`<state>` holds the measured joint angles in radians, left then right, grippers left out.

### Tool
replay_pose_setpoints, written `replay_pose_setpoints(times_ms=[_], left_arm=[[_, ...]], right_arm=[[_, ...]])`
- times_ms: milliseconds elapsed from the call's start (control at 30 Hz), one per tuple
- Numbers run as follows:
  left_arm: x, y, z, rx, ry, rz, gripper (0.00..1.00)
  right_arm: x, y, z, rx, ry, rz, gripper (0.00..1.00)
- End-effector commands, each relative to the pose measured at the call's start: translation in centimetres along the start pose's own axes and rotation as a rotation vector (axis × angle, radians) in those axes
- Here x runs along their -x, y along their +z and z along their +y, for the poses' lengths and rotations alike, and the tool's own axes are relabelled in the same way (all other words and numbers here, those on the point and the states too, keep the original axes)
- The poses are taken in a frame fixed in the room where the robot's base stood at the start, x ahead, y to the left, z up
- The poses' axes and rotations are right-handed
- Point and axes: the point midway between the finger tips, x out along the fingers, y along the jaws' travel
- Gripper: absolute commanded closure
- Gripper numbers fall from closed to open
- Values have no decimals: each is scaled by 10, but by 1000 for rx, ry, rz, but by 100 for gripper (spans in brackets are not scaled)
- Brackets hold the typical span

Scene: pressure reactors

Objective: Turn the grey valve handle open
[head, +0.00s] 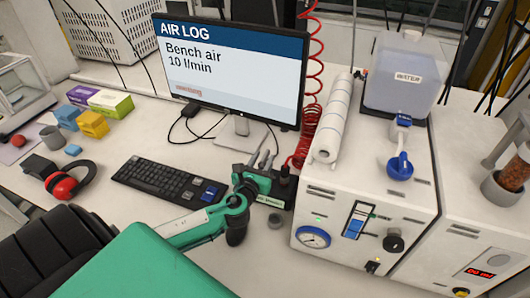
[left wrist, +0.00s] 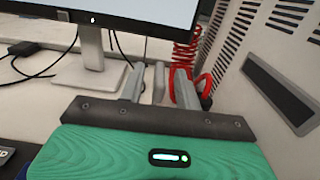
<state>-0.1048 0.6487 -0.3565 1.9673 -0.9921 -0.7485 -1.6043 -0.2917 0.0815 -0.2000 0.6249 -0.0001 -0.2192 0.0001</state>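In the head view the gripper largely hides the handle. A red coiled hose (head: 312,100) comes down to a black fitting (head: 286,176) beside it. My right gripper is not in view.
The monitor (head: 235,65) reads "Bench air 10 l/min" and stands behind the gripper. A keyboard (head: 168,180) lies to the left. A white reactor cabinet (head: 345,205) with a gauge stands close on the right.

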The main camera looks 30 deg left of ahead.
Motion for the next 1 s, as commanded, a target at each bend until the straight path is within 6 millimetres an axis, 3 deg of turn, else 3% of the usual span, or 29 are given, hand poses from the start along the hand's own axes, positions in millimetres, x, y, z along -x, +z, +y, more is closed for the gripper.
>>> replay_pose_setpoints(times_ms=[200, 533, 567, 733, 1000], left_arm=[[-20, 0, 0, 1, 0, 0, 66], [-23, -1, 0, 1, 0, 1, 66], [-23, -1, 0, 1, 0, 1, 68], [-23, 0, 0, 1, 0, 1, 100], [-23, 0, 0, 1, 15, 1, 100]], right_arm=[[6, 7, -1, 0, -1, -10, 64], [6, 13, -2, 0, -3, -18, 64], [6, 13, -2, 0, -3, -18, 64], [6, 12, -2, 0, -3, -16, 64], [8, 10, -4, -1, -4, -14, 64]])
